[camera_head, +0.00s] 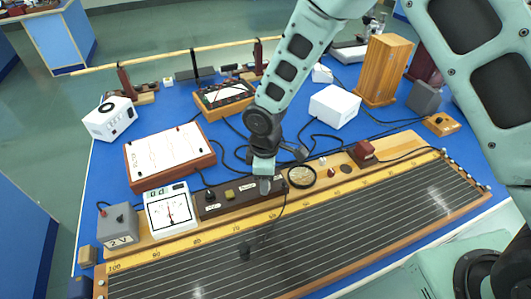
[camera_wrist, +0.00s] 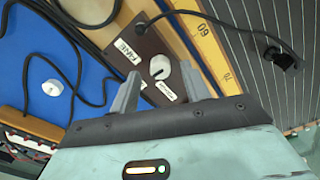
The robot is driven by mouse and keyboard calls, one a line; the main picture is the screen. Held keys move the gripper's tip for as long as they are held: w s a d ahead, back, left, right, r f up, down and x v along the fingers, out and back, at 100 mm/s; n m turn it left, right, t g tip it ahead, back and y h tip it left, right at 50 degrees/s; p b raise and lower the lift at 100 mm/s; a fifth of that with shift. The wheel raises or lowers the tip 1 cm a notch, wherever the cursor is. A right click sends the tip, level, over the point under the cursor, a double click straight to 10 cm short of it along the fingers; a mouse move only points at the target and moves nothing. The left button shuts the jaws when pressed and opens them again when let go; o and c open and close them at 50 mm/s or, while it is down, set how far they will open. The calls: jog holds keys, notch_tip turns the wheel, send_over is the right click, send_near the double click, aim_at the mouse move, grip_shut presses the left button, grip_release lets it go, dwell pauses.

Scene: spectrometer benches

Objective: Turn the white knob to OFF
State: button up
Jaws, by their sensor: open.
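The white knob (camera_wrist: 160,67) sits on a dark brown panel, which also shows in the head view (camera_head: 228,198), at the back edge of the wired board. A pale label (camera_wrist: 167,91) lies close to the knob, its lettering hard to read; another label (camera_wrist: 128,52) seems to read MAKE. My gripper (camera_wrist: 159,74) is open, its two fingers on either side of the knob in the picture. I cannot tell whether they touch it. In the head view my gripper (camera_head: 268,182) is over the right part of the panel and hides the knob.
The long wired board (camera_head: 330,225) fills the front. Black cables cross behind. A black clip (camera_head: 245,251) hangs over the wires.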

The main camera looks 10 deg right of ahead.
notch_tip(320, 180, up, 16)
jog(key=b, duration=0.1)
jog(key=shift+r+b, duration=0.15)
jog(key=shift+b, duration=0.25)
